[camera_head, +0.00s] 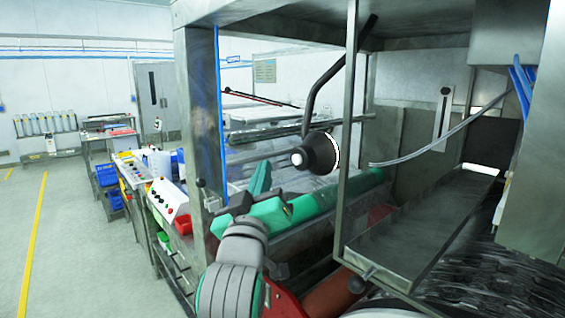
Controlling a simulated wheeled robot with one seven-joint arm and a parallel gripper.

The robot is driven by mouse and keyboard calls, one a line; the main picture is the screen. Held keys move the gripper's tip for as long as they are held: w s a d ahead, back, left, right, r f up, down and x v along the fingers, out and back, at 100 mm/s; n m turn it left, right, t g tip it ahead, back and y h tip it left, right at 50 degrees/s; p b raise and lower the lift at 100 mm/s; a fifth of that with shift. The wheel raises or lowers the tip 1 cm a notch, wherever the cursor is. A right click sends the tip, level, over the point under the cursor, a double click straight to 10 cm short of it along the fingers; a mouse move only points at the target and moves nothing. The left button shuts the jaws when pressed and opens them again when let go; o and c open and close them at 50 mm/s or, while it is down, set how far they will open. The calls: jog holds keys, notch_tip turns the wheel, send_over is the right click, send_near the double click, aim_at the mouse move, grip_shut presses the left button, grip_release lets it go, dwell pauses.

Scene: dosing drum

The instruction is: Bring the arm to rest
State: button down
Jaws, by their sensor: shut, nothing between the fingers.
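My arm rises from the bottom of the picture, left of centre, with pale grey links. My gripper (242,206) appears as the dark part just above the arm's last grey joint, in front of a green roller (338,195). It is shut, with nothing seen held. Its fingertips are hard to make out against the roller, and I cannot tell whether it touches the roller.
A metal machine frame (195,90) surrounds the arm's area. A dark round fitting (316,153) hangs on a bent bar. A metal trough (420,235) lies right. Control panels (168,197) stand left. The floor (75,245) farther left is clear.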

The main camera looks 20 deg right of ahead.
jog(key=shift+f, duration=0.1)
jog(key=a+f+n+y, duration=0.1)
jog(key=a+f+y, duration=0.1)
jog(key=f, duration=0.9)
jog(key=a+f+n+y, duration=0.1)
jog(key=a+f+y, duration=0.15)
jog(key=f, duration=0.85)
jog(key=s+a+f+y, duration=0.1)
jog(key=s+a+f, duration=0.25)
jog(key=f, duration=0.65)
jog(key=s+a+f+y, duration=0.1)
jog(key=s+a+f, duration=0.1)
jog(key=s+f, duration=0.5)
jog(key=s+a+f+g+y, duration=0.1)
jog(key=s+a+f+y, duration=0.15)
jog(key=s+f, duration=0.55)
jog(key=s+a+f+g, duration=0.1)
jog(key=s+f, duration=0.1)
jog(key=s, duration=0.6)
jog(key=s+a+f+m, duration=0.1)
jog(key=s+a+f, duration=0.1)
jog(key=s, duration=0.6)
jog(key=s+a+f+m+g, duration=0.1)
jog(key=s+f, duration=0.3)
jog(key=s, duration=0.4)
jog(key=shift+s+a+f+g+y, duration=0.15)
jog(key=shift+s+a+g+y, duration=0.15)
jog(key=shift+a+y, duration=0.1)
